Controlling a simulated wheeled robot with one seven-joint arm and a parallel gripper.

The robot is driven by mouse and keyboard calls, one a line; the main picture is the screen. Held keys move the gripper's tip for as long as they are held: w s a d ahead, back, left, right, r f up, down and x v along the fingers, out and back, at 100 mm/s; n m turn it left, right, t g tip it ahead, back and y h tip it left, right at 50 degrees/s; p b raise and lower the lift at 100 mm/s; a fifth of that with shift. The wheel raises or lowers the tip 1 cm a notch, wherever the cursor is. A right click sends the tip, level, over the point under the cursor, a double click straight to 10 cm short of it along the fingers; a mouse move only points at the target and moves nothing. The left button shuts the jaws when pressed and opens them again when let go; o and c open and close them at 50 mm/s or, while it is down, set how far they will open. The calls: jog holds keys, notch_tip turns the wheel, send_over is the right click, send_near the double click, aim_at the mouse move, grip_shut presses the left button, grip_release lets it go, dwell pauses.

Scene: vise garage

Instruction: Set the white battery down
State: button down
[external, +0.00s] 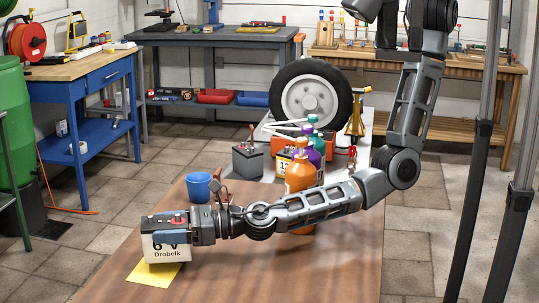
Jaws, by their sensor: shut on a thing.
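The white battery (163,249), marked "6 V Drobelk", is at the left front of the brown wooden table (320,265). A yellow sheet (152,274) lies at the table's left edge, directly below or under the battery. I cannot tell whether the battery's bottom touches the sheet. My gripper (178,225) is at the top of the battery and shut on it, with the arm reaching in from the right. The battery looks upright. A red terminal cap shows on its top, and the gripper hides part of the top.
Behind the gripper stand a blue cup (197,187), an orange bottle (299,175) and a purple bottle (314,150). A dark grey battery (247,162) and a tyre (310,97) are farther back. The front right of the table is clear.

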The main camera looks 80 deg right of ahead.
jog(key=shift+f, duration=0.75)
jog(key=shift+f+b, duration=0.15)
jog(key=shift+b, duration=0.25)
grip_release()
jog(key=shift+f, duration=0.15)
jog(key=shift+r, duration=0.3)
jog(key=p+v, duration=0.5)
jog(key=v, duration=0.7)
jog(key=shift+f, duration=0.2)
jog(key=shift+r, duration=0.15)
